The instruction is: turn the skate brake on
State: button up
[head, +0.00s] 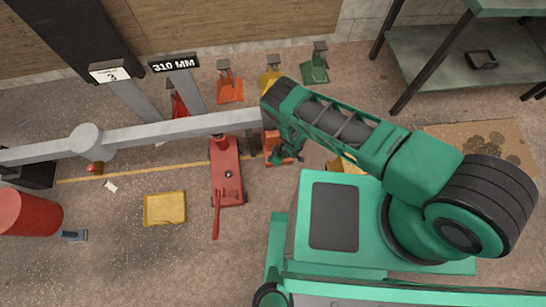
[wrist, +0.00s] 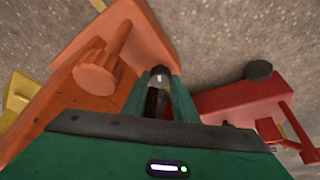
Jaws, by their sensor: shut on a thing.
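An orange skate (head: 274,141) stands on the floor under the end of my arm, partly hidden by it in the head view. In the wrist view the orange skate (wrist: 130,52) fills the upper left, with a round orange peg standing up from its plate. My gripper (wrist: 159,85) is shut on a dark lever with a pale tip (wrist: 158,75), beside the skate's right edge. I take this to be the skate brake lever, but its base is hidden by the fingers and I cannot tell which way it is set.
A red floor jack (head: 228,175) stands just left of the skate; its red body shows close to my fingers in the wrist view (wrist: 235,102). A grey beam (head: 175,130) runs overhead. A yellow tray (head: 164,208) lies at left. Orange, yellow and green stands (head: 314,70) line the back.

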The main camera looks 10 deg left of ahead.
jog(key=o, duration=1.1)
jog(key=shift+c, duration=0.2)
jog(key=shift+r, duration=0.15)
jog(key=v, duration=1)
jog(key=shift+r, duration=0.2)
jog(key=shift+d, duration=0.1)
